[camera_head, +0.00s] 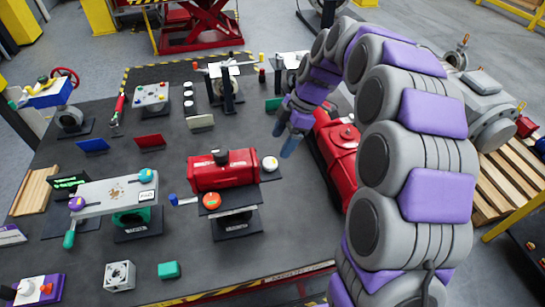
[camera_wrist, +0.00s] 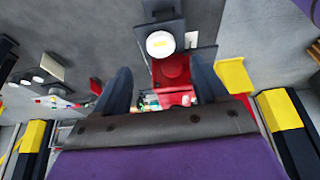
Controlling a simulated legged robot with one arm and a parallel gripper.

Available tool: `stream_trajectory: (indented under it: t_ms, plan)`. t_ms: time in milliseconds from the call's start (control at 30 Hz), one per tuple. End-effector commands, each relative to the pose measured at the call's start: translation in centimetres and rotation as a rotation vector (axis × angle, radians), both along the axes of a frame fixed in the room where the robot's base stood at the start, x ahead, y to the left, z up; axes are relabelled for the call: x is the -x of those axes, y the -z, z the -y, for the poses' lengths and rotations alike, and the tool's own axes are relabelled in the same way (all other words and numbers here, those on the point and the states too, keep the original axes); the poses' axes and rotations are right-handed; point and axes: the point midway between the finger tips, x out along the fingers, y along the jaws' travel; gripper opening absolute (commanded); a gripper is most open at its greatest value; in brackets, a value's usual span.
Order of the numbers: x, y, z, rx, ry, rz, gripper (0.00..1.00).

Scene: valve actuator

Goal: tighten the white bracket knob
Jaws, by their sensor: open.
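The white knob (camera_head: 270,163) is a round white cap at the right end of the red actuator (camera_head: 222,172), on the dark table. In the wrist view the white knob (camera_wrist: 160,44) faces me on a dark bracket, beyond and between my fingertips. My gripper (camera_head: 285,137) is open and empty, with its blue-grey fingers pointing down, above and to the right of the knob in the head view. In the wrist view my gripper (camera_wrist: 162,78) has one finger on each side, with a red body between them. The fingers look apart from the knob.
An orange knob (camera_head: 211,200) sits on a stand in front of the red actuator. A large red housing (camera_head: 338,150) stands close to the right of my gripper. A green valve assembly (camera_head: 130,216) is at the left. Bare table lies in front of the knob.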

Motion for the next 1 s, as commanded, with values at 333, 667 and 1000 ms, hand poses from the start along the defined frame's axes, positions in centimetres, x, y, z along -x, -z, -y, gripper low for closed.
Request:
stream_trajectory:
  t_ms: [333,667,1000]
  plan:
    - [0.6,5.5,-2.4,0.004,-0.002,-0.003,0.72]
    - [0.6,6.9,-2.9,0.002,0.001,0.001,0.72]
    - [0.6,6.9,-2.9,0.002,0.001,0.000,0.56]
